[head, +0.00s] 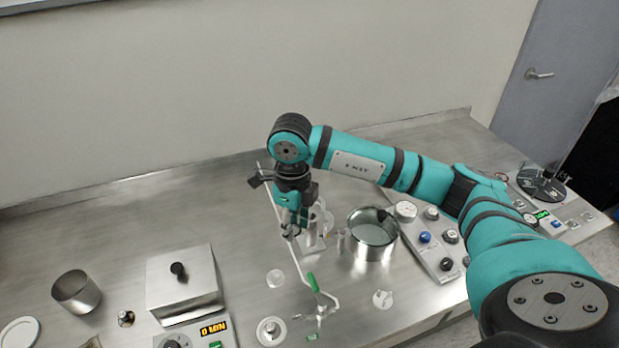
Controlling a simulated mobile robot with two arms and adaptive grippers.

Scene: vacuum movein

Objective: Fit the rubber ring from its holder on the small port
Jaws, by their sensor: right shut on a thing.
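My right gripper (291,231) points down over the middle of the bench, just left of the steel pot. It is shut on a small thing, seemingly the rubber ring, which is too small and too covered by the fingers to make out. A pale metal and glass piece (318,220) stands right behind and beside the fingers. I cannot tell whether it is the ring's holder or carries the small port. The steel pot (371,252) is open, with a small clear piece at its left side. My left gripper is not in view.
A lidded steel box (181,282) and beaker (77,292) stand left. The back left bench is clear.

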